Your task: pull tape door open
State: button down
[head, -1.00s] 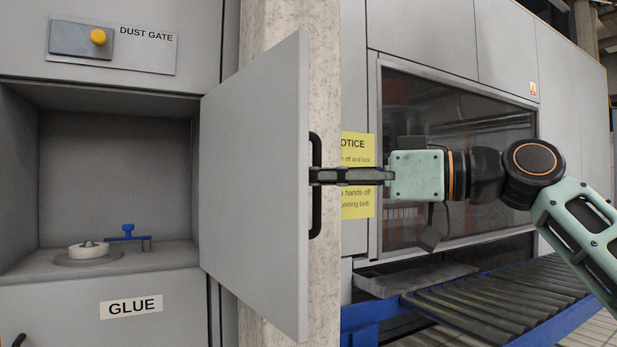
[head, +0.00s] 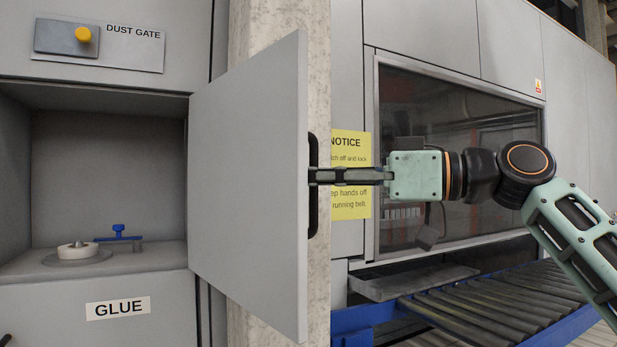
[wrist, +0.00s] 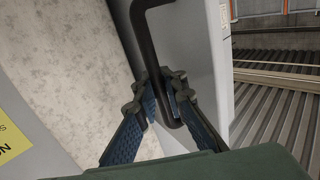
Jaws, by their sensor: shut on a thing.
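The tape door (head: 247,185) is a grey panel standing open, swung out from the left compartment. Its black bar handle (head: 313,212) is on the door's right edge, on the far face. My gripper (head: 318,175) is shut on the handle, with the arm coming from the right. In the wrist view the two fingers (wrist: 162,108) close around the handle's bar (wrist: 150,55). In the open compartment, a white tape roll (head: 78,250) sits on a round base beside a blue lever piece (head: 119,234).
A concrete pillar (head: 275,40) stands behind the door. A yellow notice (head: 350,175) hangs on the machine wall to its right. A roller conveyor (head: 490,310) with a blue frame runs at lower right. A yellow dust gate knob (head: 83,34) is above the compartment.

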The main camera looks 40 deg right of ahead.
jog(key=shift+s, duration=0.1)
jog(key=c, duration=2.2)
grip_release()
jog(key=shift+s+d, duration=0.15)
jog(key=shift+s, duration=0.05)
jog(key=shift+o, duration=0.9)
jog(key=shift+w, duration=0.1)
jog(key=v, duration=1.2)
